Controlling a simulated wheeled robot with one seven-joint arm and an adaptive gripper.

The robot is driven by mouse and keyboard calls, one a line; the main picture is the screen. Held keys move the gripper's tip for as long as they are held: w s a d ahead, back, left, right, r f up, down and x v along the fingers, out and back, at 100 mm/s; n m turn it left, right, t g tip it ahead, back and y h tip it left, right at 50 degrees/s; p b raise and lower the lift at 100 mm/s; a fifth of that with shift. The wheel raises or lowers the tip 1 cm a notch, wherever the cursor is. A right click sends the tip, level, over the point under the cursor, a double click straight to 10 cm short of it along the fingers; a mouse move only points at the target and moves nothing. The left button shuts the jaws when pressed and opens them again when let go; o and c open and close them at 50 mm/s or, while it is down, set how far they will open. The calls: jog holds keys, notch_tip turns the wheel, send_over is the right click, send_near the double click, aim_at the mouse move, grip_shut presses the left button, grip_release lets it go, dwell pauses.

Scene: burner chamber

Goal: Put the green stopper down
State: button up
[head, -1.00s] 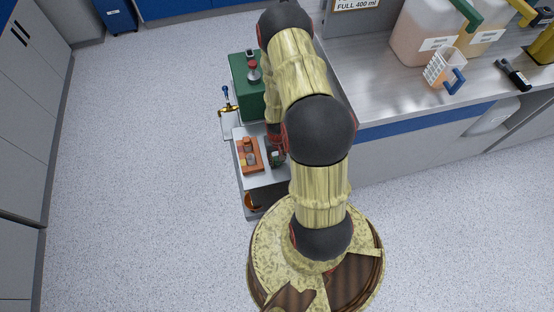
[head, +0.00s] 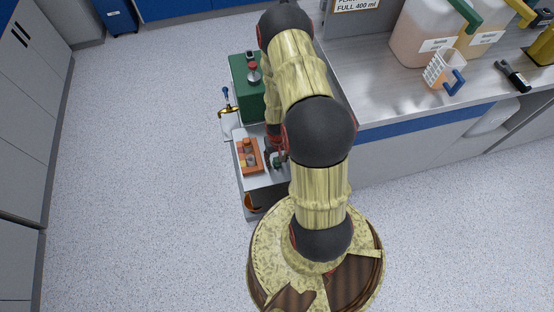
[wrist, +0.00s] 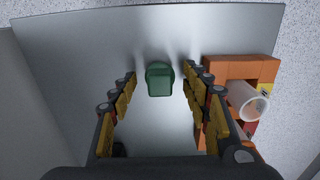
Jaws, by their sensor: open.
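The green stopper (wrist: 160,80) sits on the grey metal surface (wrist: 85,50) in the wrist view, and it stands apart from the fingers on both sides. My gripper (wrist: 160,73) is open, with its yellow-padded fingers to the left and right of the stopper. In the head view the stopper (head: 278,163) shows as a small dark green spot by my gripper (head: 275,156), partly hidden by my arm.
An orange rack (wrist: 250,68) holding a pale tube (wrist: 247,102) stands close to the right finger. The metal surface left of the stopper is bare.

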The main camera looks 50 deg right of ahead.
jog(key=w+a+r+n+t+p, duration=0.1)
jog(key=w+a+r, duration=0.15)
jog(key=r, duration=1.05)
jog(key=w+a+r+n+t+p, duration=0.15)
jog(key=a+r, duration=0.25)
jog(key=r, duration=1)
jog(key=w+a+r+n+p, duration=0.1)
jog(key=w+a+r, duration=0.2)
jog(key=r, duration=1)
jog(key=s+a+r+n+t, duration=0.1)
jog(key=s+a+r, duration=0.5)
jog(key=r, duration=0.3)
jog(key=s+a+r+n+t, duration=0.2)
jog(key=s+a+r, duration=0.5)
jog(key=r, duration=0.3)
jog(key=shift+s+r, duration=0.3)
jog(key=shift+s, duration=0.6)
jog(key=shift+c, duration=0.8)
